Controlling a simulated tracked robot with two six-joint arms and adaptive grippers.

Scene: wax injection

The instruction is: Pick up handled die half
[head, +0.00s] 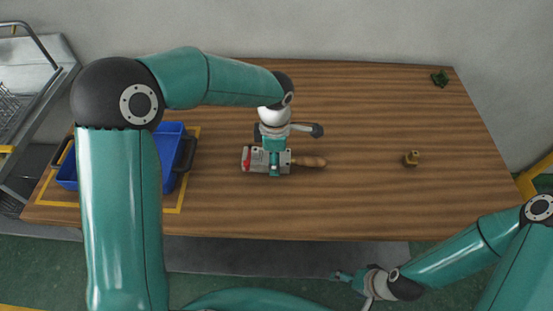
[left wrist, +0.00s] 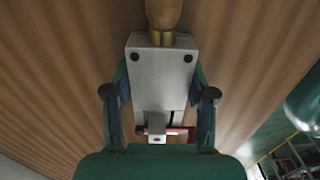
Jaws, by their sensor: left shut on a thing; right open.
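The handled die half is a grey metal block (head: 251,158) with a wooden handle (head: 312,162) pointing right and a red part at its left end. It is near the middle of the wooden table (head: 350,110). My left gripper (head: 274,166) reaches down over it and is shut on the block. In the left wrist view the block (left wrist: 158,75) sits between the two fingers, with its brass collar and handle pointing up in the picture. I cannot tell whether it touches the table. My right gripper (head: 345,277) is open and empty, in front of the table's near edge.
A blue bin (head: 173,150) with dark handles stands at the table's left, inside a yellow outline, partly hidden by my left arm. A small brass part (head: 411,159) lies right of centre. A small green object (head: 440,78) sits at the back right corner. Table between is clear.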

